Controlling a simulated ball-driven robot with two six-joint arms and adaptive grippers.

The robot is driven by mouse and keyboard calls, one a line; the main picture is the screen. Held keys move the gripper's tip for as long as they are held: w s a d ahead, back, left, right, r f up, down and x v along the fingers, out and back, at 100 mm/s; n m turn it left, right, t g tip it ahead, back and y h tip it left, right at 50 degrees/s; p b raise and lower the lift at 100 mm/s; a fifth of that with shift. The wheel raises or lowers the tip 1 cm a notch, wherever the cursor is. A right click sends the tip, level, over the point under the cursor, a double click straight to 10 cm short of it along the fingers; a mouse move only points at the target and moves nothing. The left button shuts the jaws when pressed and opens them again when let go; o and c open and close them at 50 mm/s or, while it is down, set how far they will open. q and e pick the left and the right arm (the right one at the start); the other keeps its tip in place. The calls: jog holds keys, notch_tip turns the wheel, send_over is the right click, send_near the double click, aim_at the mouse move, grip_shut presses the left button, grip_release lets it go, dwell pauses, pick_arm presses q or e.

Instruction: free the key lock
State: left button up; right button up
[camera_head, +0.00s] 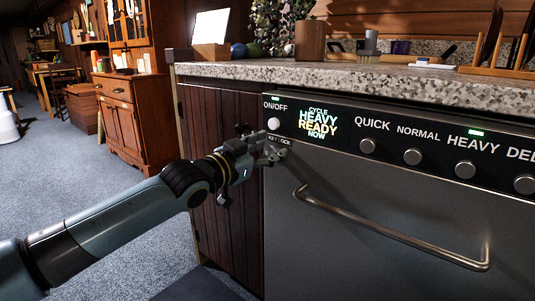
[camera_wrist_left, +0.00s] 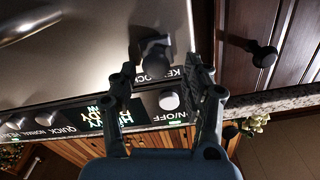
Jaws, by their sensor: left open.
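The dishwasher's KEY LOCK label (camera_head: 279,139) is at the panel's left end, under the ON/OFF button (camera_head: 274,123). In the left wrist view, which is upside down, a grey knob-like piece (camera_wrist_left: 156,48) sits beside that label; in the head view my gripper hides that spot. My left gripper (camera_head: 270,154) is at the dishwasher's upper left corner, just below the label. In the left wrist view my left gripper (camera_wrist_left: 163,72) has its fingers apart, one on each side of the grey piece; I cannot tell whether they touch it. My right gripper is not in view.
The dishwasher display (camera_head: 317,123) reads CYCLE HEAVY READY NOW. The door handle (camera_head: 390,232) sticks out below. The granite countertop (camera_head: 350,78) overhangs above. A wooden cabinet (camera_head: 215,215) adjoins left.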

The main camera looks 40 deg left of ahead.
aim_at(276, 108)
pick_arm(q)
notch_tip(276, 108, up, 9)
jog(key=shift+f, duration=0.1)
jog(key=shift+f, duration=0.1)
dwell(0.5)
